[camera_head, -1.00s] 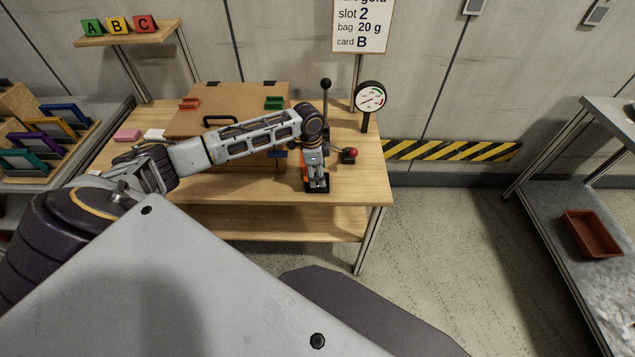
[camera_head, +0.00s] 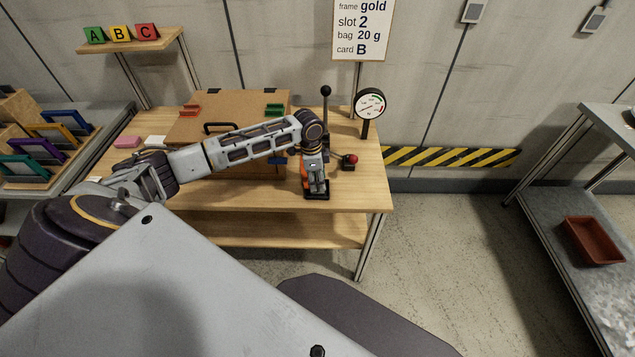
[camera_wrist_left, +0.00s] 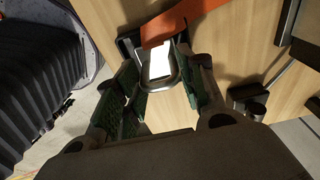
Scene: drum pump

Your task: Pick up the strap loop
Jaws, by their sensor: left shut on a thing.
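My left gripper (camera_head: 317,187) is over the front right part of the wooden bench (camera_head: 236,197), at a small dark base. In the left wrist view, its green-padded fingers (camera_wrist_left: 163,72) stand on either side of a grey rounded strap loop (camera_wrist_left: 161,86) and are shut on it. A white patch shows inside the loop. An orange strap (camera_wrist_left: 190,17) runs beyond the loop; part of it shows beside the gripper in the head view (camera_head: 304,177). The fingers hide the loop in the head view. My right gripper is not in view.
A red-knobbed lever (camera_head: 351,160), a dial gauge (camera_head: 369,104) and a black-knobbed upright lever (camera_head: 326,92) stand close to the gripper. A brown box (camera_head: 200,103) is behind my left arm. A red tray (camera_head: 592,241) lies on the right-hand shelf.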

